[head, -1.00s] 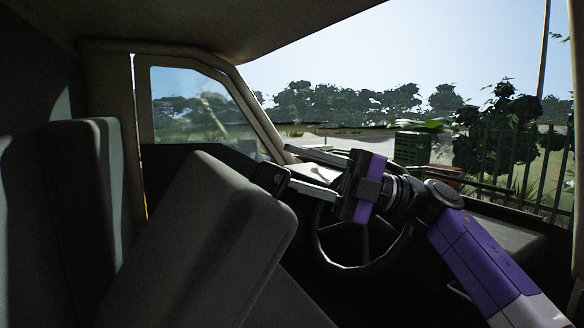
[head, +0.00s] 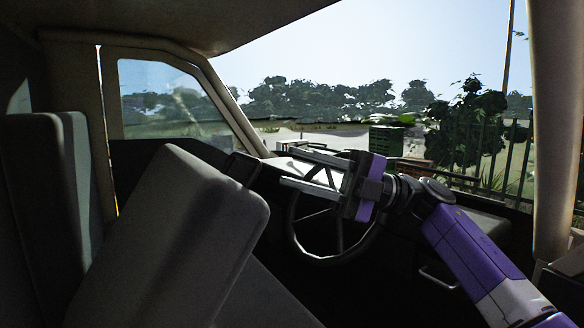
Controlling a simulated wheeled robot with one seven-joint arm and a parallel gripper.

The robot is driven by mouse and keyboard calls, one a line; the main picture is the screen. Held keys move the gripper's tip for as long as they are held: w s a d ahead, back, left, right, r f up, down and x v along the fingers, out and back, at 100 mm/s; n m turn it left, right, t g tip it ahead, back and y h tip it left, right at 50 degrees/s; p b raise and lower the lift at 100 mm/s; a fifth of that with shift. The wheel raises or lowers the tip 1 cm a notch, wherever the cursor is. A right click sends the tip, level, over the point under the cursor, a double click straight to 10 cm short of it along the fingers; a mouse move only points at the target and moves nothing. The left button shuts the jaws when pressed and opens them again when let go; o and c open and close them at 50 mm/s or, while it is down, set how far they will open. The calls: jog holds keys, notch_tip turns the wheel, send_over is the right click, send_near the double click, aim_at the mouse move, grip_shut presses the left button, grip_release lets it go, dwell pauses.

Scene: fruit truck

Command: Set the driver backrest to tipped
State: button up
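The driver backrest (head: 165,220) is a dark grey padded panel in the left half of the head view. It leans well forward, to the right, toward the steering wheel (head: 300,246). A small dark block (head: 239,167) shows at its upper right edge; I cannot tell whether it is fixed to the backrest. My gripper (head: 286,167) is right of the backrest, in front of the wheel's upper part. Its two pale fingers point left and stand apart with nothing between them. A gap shows between the fingertips and the dark block.
Another backrest (head: 45,190) stands upright at the far left. The door pillar (head: 555,130) is at the right, and the door window (head: 170,100) is behind the seats. Crates (head: 386,141) and a fence (head: 495,160) are outside.

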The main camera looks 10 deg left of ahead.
jog(key=shift+b+v, duration=0.3)
jog(key=shift+v, duration=1.4)
jog(key=shift+f, duration=0.1)
jog(key=shift+c, duration=0.2)
